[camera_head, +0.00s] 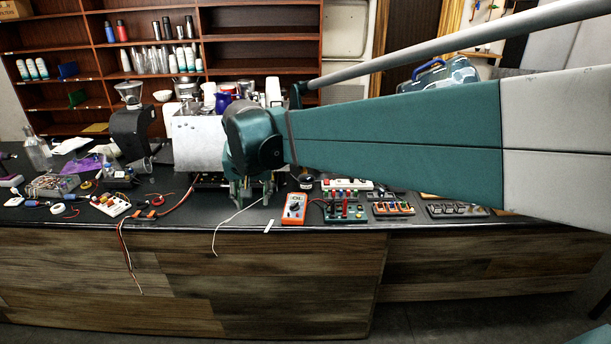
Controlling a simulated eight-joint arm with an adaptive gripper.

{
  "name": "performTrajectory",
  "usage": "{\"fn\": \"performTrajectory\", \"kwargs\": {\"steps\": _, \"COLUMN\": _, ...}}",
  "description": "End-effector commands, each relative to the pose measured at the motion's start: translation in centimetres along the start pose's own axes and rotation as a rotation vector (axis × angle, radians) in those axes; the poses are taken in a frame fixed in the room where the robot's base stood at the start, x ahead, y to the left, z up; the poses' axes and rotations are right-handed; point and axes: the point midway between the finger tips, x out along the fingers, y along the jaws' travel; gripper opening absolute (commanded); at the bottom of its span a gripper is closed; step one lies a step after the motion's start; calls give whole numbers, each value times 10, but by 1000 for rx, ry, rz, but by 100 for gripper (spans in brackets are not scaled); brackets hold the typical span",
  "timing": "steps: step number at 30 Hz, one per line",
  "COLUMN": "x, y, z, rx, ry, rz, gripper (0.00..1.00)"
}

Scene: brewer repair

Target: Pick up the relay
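My gripper (253,196) hangs pointing down in front of the silver brewer (198,143), near the counter's front edge. Its two fingers look apart, with nothing visible held between them. I cannot pick out the relay with certainty. It may be among the small parts on the counter or hidden behind my gripper and arm. The brewer is a box-like metal machine, partly covered by my gripper, with a dark opening at its base.
An orange multimeter (294,208) stands right of my gripper, beside boards with coloured parts (345,211). A white power strip (111,204), loose wires and a black grinder (130,132) are on the left. A white wire (228,224) hangs over the counter's front edge.

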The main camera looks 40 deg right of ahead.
Motion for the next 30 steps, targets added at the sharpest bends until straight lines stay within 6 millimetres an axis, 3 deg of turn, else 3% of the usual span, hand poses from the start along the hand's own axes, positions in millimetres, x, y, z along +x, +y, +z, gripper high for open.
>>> {"fn": "performTrajectory", "kwargs": {"steps": 3, "x": 8, "y": 10, "z": -28, "rx": 67, "ry": -8, "rz": 30, "gripper": 35}}
{"fn": "performTrajectory", "kwargs": {"steps": 14, "x": 40, "y": 50, "z": -103, "rx": 272, "ry": -28, "rz": 124, "gripper": 35}}
{"fn": "performTrajectory", "kwargs": {"steps": 30, "x": 102, "y": 135, "z": -200, "rx": 584, "ry": -42, "rz": 269, "gripper": 35}}
